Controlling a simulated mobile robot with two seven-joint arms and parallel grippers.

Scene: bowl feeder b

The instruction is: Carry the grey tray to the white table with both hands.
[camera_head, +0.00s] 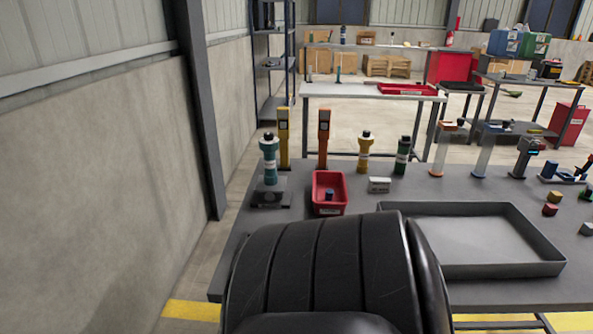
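The grey tray (548,267) is a wide, shallow, rectangular tray with raised walls. It lies flat on the dark grey workbench (460,184) at the right and looks empty where I can see inside. Its near left part is hidden behind a large black rounded part of my own arm in the foreground. The white table (350,91) stands farther back, beyond the workbench, with a red tray on its right part. Neither of my grippers shows, and I see no fingers on the grey tray.
A concrete wall (100,190) borders the left. Open floor lies beyond the workbench.

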